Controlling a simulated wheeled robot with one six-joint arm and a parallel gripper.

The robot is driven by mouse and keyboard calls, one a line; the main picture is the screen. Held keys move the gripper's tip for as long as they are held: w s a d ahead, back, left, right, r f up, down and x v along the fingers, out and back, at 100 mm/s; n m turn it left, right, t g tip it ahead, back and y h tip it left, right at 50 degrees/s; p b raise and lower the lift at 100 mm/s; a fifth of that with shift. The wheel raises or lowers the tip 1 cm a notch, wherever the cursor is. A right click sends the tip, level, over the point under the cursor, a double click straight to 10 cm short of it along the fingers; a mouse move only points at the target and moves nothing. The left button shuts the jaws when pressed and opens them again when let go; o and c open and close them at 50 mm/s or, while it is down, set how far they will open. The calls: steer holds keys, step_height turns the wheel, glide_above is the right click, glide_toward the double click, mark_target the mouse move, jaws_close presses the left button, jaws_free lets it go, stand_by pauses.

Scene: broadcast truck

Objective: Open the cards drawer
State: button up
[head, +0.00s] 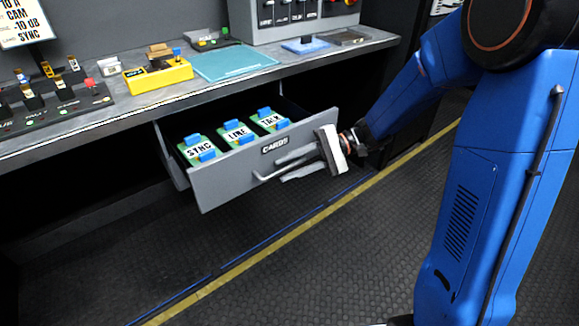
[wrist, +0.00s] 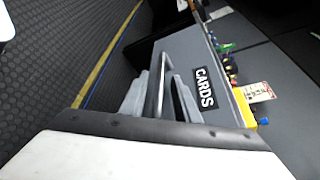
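The grey cards drawer (head: 235,175), marked "CARDS", stands pulled out from under the counter. It holds three green cards with blue clips, labelled SYNC (head: 199,150), LINE (head: 237,132) and TALK (head: 270,120). Its bar handle (head: 262,178) runs across the front; it also shows in the wrist view (wrist: 159,75). My gripper (head: 280,171) is at the handle, with its grey fingers on either side of the bar in the wrist view (wrist: 157,85). Narrow gaps seem to show between fingers and bar, so it looks open around the handle. Exact contact is hard to see.
The counter (head: 140,108) above holds a yellow device (head: 158,76), a teal mat (head: 233,63), a switch panel (head: 50,100) and a grey console (head: 290,20). The dark floor with a yellow stripe (head: 300,223) is clear in front of the drawer.

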steer(key=shift+d, duration=0.1)
steer(key=v, duration=1.7)
steer(key=s+n+t+h, duration=0.1)
steer(key=s+n+h, duration=0.1)
steer(key=s+h, duration=0.8)
steer(key=s+d+t+h, duration=0.2)
steer(key=s+d+t, duration=0.2)
steer(key=s, duration=0.3)
steer(key=s+d+n+t+h, duration=0.1)
steer(key=s+d+t+h, duration=0.2)
steer(key=s, duration=0.4)
steer(key=shift+d+t, duration=0.5)
steer(key=shift+d, duration=0.5)
steer(key=shift+s, duration=0.15)
